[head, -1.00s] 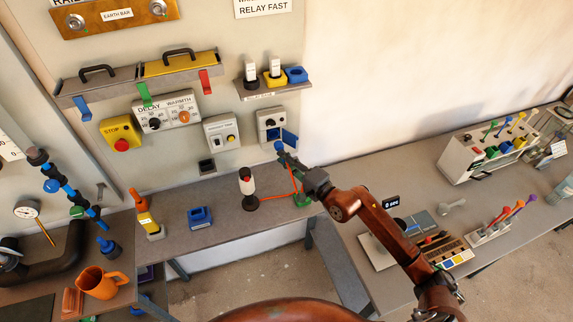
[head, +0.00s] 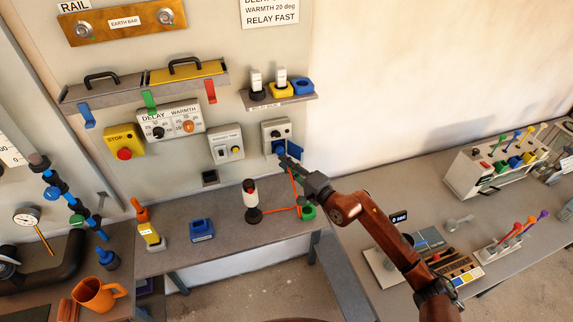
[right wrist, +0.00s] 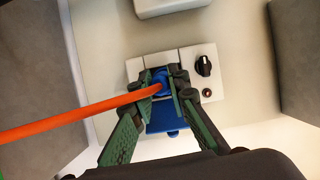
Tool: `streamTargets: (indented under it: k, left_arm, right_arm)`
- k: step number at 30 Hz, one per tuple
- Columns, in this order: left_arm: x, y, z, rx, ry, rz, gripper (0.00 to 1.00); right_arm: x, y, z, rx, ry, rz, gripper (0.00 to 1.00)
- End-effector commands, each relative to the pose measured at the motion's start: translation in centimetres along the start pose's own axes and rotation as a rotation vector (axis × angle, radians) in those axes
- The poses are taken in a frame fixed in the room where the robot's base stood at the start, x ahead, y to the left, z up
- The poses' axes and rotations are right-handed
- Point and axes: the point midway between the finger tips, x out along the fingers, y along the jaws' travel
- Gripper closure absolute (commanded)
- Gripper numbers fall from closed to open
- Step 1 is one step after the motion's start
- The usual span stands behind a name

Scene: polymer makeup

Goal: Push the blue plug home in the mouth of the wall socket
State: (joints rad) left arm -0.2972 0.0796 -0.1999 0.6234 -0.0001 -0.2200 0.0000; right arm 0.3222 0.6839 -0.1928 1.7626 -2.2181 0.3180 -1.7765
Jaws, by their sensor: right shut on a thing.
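The wall socket (head: 276,131) is a pale box on the wall with a black knob and a blue flap; in the right wrist view its plate (right wrist: 208,88) lies straight ahead. The blue plug (right wrist: 160,77) is between the fingers of my right gripper (right wrist: 165,88), with an orange cable (right wrist: 80,118) running off to the left. The plug's front is at the socket's mouth; the fingers hide how deep it sits. The blue flap (right wrist: 162,118) hangs open below the mouth. In the head view my right gripper (head: 284,160) is close to the socket. My left gripper is out of view.
A red-and-white lamp (head: 250,196) stands on the shelf below, near a green ring (head: 308,212) by the cable. A switch box (head: 226,142) is left of the socket. A ledge (head: 283,102) with plugs is above. The wall to the right is bare.

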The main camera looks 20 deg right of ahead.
Motion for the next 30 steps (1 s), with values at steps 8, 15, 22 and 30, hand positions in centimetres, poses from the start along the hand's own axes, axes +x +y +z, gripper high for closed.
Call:
streamTargets:
  k: [8, 15, 22, 30]
  left_arm:
    - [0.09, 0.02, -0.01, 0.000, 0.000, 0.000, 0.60]
    - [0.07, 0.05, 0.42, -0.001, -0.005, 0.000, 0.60]
    - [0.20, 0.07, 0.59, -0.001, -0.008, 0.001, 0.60]
    - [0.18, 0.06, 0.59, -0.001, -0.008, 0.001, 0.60]
  right_arm:
    - [0.00, -0.04, 0.02, -0.001, 0.000, -0.001, 1.00]
    - [0.00, -0.05, 0.02, 0.000, 0.000, -0.001, 1.00]
    - [0.00, -0.04, 0.02, 0.000, 0.000, -0.001, 1.00]
    - [0.00, -0.06, 0.02, 0.000, 0.000, -0.001, 1.00]
